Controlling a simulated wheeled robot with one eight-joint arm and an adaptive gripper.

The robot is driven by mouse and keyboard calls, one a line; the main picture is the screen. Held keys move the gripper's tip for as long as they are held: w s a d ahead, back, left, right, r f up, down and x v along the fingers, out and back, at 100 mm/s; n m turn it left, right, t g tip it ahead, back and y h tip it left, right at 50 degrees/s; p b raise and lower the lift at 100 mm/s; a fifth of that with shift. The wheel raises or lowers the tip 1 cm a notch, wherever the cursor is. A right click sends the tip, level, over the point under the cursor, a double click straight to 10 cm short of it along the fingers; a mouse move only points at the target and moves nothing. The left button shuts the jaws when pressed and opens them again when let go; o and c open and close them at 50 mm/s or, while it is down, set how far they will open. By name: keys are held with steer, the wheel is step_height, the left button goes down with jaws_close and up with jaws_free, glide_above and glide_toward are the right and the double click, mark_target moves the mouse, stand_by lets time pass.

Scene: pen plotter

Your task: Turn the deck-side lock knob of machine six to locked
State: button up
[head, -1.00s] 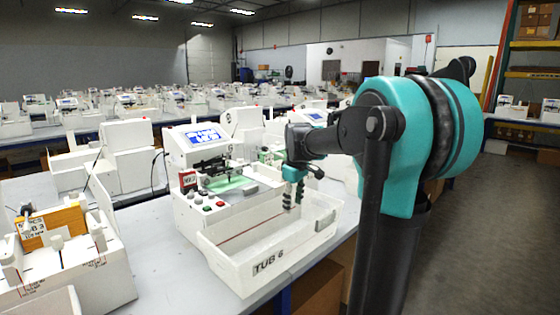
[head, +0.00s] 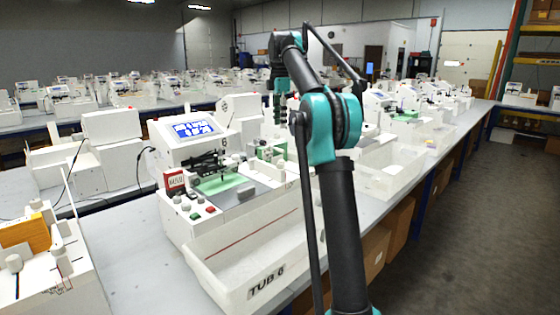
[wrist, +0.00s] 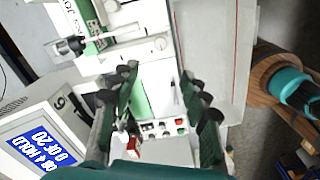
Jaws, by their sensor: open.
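Machine six (head: 240,215) is a white pen plotter with a blue lit screen (head: 193,129), a green deck (head: 218,184) and a front button panel (head: 195,211). Its white tub, marked TUB 6 (head: 265,283), is in front. In the wrist view the screen (wrist: 40,148) lies at the lower left, beside a figure 6.
A red-marked tag (head: 174,181) stands by the deck's left end. A neighbouring machine with an orange panel (head: 27,232) is at the left. More plotters and tubs (head: 390,175) line the bench to the right. Open floor (head: 460,220) lies at the right.

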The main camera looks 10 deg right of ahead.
mark_target(280, 164)
step_height(280, 164, down, 16)
steer(key=shift+f, duration=0.15)
stand_by(0.4)
jaws_close()
